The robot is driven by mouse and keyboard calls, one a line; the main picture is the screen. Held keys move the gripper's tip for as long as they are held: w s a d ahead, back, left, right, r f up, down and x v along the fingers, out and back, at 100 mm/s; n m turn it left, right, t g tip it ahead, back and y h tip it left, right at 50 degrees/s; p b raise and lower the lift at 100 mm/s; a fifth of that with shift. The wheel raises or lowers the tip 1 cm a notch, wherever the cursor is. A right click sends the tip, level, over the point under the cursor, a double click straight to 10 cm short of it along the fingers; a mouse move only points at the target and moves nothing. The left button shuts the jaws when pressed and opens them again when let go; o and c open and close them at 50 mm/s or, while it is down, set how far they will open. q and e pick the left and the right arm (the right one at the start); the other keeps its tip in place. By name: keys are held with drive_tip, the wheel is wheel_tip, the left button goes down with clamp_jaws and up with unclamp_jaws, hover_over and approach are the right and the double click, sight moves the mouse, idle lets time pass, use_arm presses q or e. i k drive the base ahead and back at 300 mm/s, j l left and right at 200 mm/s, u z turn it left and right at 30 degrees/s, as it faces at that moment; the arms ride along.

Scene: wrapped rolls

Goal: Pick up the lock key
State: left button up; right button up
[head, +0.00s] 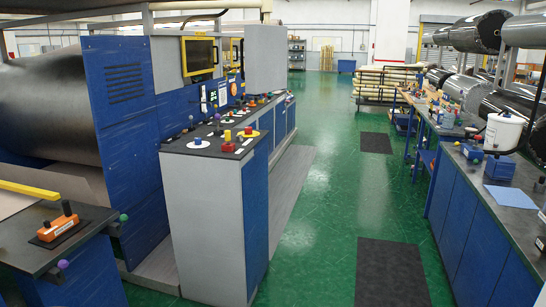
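I cannot make out a lock key for certain; the small parts on the consoles are too small to tell. The grey and blue control console (206,205) stands left of centre. Its dark top bears a blue knob on a white disc (198,142), a red part on a yellow disc (248,132) and a red block (229,146). Smaller controls line the panel behind. An orange box with black and red knobs (61,228) sits on the dark left table (35,258). Neither of my grippers shows in the head view.
A green floor aisle (320,190) runs clear between the consoles, with dark mats (391,272) lying on it. Blue cabinets (475,235) on the right carry a white bucket (503,131) and a light blue sheet (510,196). Large wrapped rolls (480,32) are racked behind.

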sight(228, 133)
drive_tip(key=i+l+u, duration=0.3)
drive_tip(key=i+u, duration=0.15)
drive_tip(key=i+l+u, duration=0.9)
drive_tip(key=l+u, duration=0.2)
drive_tip(key=i+l+u, duration=0.15)
drive_tip(key=l+u, duration=0.55)
drive_tip(key=i+l, duration=0.05)
